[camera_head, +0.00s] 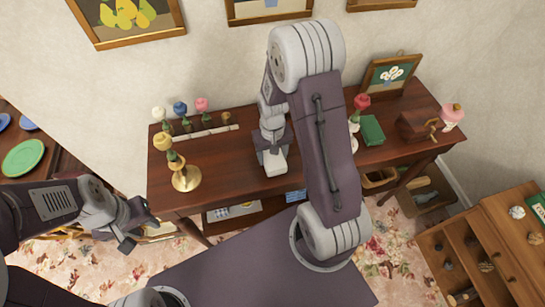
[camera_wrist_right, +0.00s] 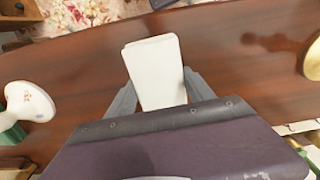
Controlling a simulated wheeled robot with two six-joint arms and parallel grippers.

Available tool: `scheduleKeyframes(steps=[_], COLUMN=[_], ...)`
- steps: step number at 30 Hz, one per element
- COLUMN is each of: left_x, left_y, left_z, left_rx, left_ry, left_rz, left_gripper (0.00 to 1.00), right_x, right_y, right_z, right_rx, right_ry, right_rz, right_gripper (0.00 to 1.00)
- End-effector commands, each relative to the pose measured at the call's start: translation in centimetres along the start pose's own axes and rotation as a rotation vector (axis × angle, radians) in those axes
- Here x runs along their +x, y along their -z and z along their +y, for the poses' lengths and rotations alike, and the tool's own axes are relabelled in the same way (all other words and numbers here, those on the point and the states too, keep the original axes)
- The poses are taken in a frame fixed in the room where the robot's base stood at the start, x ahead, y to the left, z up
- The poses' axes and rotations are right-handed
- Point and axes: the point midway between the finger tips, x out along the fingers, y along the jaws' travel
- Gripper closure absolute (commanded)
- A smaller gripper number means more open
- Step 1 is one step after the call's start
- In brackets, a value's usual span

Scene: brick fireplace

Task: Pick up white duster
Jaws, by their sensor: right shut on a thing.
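A white block-shaped thing, which I take for the white duster (camera_wrist_right: 153,68), is between the two grey fingers of my right gripper in the right wrist view. In the head view the duster (camera_head: 275,163) shows as a small white block at the end of my right arm, over the middle of the brown wooden table (camera_head: 240,185). My right gripper (camera_head: 270,150) is shut on it. I cannot tell whether its underside touches the table. My left gripper (camera_head: 138,226) is empty, with its fingers apart, beyond the table's front left corner.
A gold candlestick (camera_head: 186,179) stands on the table's left, with several flower ornaments behind it. Right of my right arm are a white vase (camera_wrist_right: 28,103), a green book (camera_head: 371,130), a framed picture (camera_head: 388,75) and a wooden box (camera_head: 417,124). A cabinet (camera_head: 500,245) stands at lower right.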

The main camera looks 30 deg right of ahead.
Motion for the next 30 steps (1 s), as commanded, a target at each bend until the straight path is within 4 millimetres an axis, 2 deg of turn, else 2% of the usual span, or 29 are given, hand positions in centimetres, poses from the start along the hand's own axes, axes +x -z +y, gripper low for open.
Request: scheduleKeyframes(steps=[5, 18, 24, 30], left_x=[-0.5, -1.0, -1.2, -1.2], left_y=[0.1, 0.1, 0.1, 0.1], left_z=[0.0, 0.0, 0.0, 0.0], left_rx=[0.000, 0.000, 0.000, 0.000], left_ry=[0.000, 0.000, 0.000, 0.000], left_rz=[0.000, 0.000, 0.000, 0.000], left_gripper=[0.64, 0.64, 0.64, 0.64], right_x=[-3.4, -8.9, -9.8, -9.9], right_y=[0.1, -8.4, -9.9, -10.1], right_z=[0.0, 5.1, 5.9, 6.0], right_rx=[0.000, 0.005, 0.002, 0.000], right_ry=[0.000, -0.001, 0.000, 0.000], right_rz=[0.005, 0.003, 0.000, 0.000], right_gripper=[0.79, 0.79, 0.79, 0.79])
